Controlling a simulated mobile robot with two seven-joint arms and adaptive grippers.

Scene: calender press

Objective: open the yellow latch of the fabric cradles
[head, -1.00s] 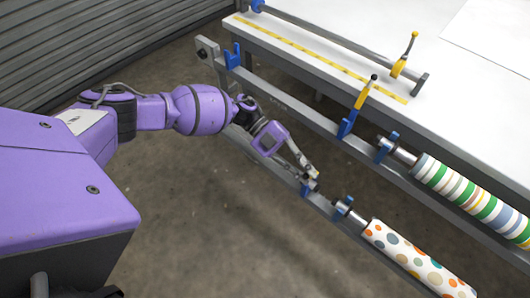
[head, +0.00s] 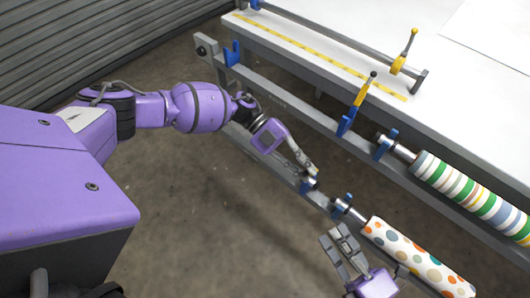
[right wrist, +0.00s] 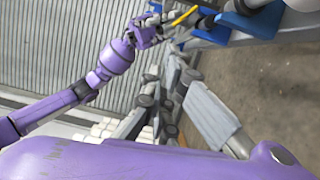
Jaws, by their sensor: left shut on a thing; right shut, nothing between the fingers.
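My left gripper (head: 312,171) is at the blue cradle (head: 308,185) on the lower rail, shut on what looks like its yellow latch, mostly hidden by the fingers in the head view. In the right wrist view a yellow latch (right wrist: 184,16) shows beside my left gripper (right wrist: 150,34), near blue cradle parts. On the upper rail another yellow latch (head: 362,90) stands up, tilted, from a blue cradle (head: 347,122). My right gripper (head: 338,238) is shut and empty, just left of the dotted fabric roll; its fingers also show in the right wrist view (right wrist: 172,78).
The dotted roll (head: 418,258) lies along the lower rail and the striped roll (head: 470,197) along the upper rail. A white table (head: 350,25) with a yellow-handled lever (head: 403,60) stands behind. Bare floor (head: 220,220) lies below the left arm.

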